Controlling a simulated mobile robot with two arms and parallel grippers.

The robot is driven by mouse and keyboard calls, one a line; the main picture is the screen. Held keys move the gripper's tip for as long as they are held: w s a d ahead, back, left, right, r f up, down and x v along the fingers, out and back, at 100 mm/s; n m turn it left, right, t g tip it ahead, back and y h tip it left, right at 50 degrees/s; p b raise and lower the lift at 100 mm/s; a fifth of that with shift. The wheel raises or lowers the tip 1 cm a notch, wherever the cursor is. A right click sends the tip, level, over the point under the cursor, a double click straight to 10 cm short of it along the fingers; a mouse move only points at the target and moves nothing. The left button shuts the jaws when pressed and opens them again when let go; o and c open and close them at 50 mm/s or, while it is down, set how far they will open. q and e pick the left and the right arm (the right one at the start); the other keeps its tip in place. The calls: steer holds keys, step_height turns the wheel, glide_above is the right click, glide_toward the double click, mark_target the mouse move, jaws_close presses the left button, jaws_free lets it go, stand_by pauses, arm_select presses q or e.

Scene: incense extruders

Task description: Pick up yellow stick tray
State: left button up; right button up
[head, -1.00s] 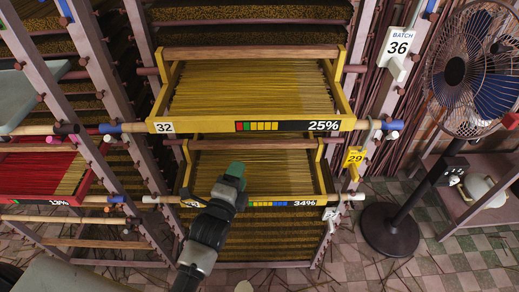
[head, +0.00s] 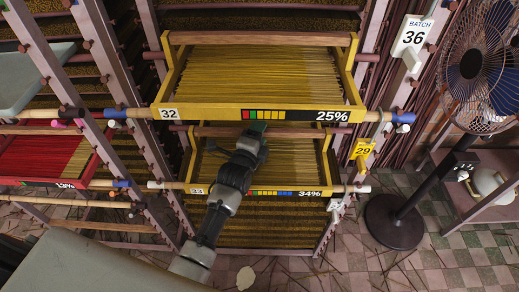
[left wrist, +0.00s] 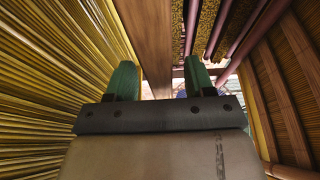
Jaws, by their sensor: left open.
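Two yellow stick trays sit one above the other on the rack. The upper tray (head: 355,85) is labelled 32 and 25%; the lower tray (head: 327,160) is labelled 33 and 34%. Both hold thin yellow sticks and have a wooden bar across the back. My left gripper (head: 256,128) reaches over the lower tray, close under the upper tray's front; its tips are partly hidden. In the left wrist view the green fingers (left wrist: 160,78) are open, with a wooden bar (left wrist: 145,35) showing between them and yellow sticks (left wrist: 45,80) at left. Contact cannot be told.
A red-stick tray (head: 45,160) sits on the rack at left. A fan (head: 480,70) stands at right beside a low shelf. Rack posts flank the trays. A white batch 36 sign (head: 411,37) and a yellow 29 tag (head: 363,150) hang at right.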

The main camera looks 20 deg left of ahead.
arm_select(q)
steer(key=shift+w, duration=0.3)
jaws_close()
steer(key=shift+r, duration=0.1)
